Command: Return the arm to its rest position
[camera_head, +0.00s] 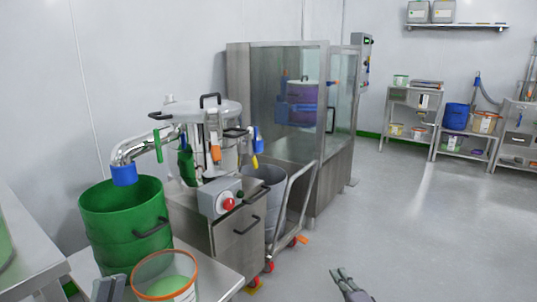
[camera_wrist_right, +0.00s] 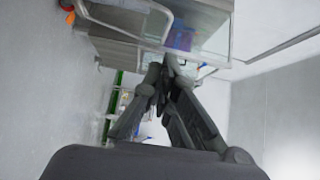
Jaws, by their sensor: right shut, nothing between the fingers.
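My right gripper (camera_head: 341,274) shows at the bottom of the head view, over bare grey floor and apart from every object. In the right wrist view its two dark fingers (camera_wrist_right: 165,75) come together at their tips, shut with nothing between them. At the bottom left of the head view, a dark grey part that looks like my left gripper (camera_head: 108,289) is cut off by the frame edge, beside a clear tub. Whether it is open or shut cannot be seen.
A green drum (camera_head: 125,225) and an orange-rimmed clear tub (camera_head: 165,275) stand at the left. A steel cabinet (camera_head: 238,240) carries the granulator, beside a glass-walled enclosure (camera_head: 290,60). Shelves (camera_head: 400,110) line the far right. The floor (camera_head: 430,230) at the right is clear.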

